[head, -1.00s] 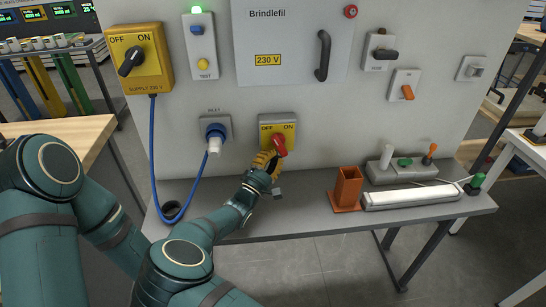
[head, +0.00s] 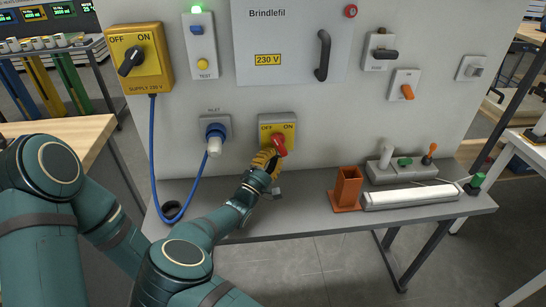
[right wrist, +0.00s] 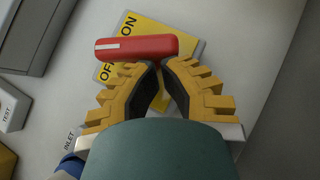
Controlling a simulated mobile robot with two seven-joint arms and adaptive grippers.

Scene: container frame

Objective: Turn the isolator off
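The isolator is a yellow plate (head: 264,142) marked OFF and ON with a red handle (head: 279,146), low on the grey panel. In the right wrist view the red handle (right wrist: 150,47) lies across the plate (right wrist: 192,43), its white-striped end to the left, beside the OFF and ON lettering. My right gripper (head: 271,155) is just below the handle. In the right wrist view its yellow fingers (right wrist: 159,66) are drawn nearly together, tips at the handle's near edge, with nothing seen between them. I cannot tell whether they touch it. My left gripper is out of view.
A blue inlet plug (head: 215,133) with a cable is left of the isolator. A yellow supply switch (head: 137,58) is at upper left, and a lit green lamp (head: 196,10) is above. An orange holder (head: 347,188) and a white bar (head: 412,195) are on the shelf, right.

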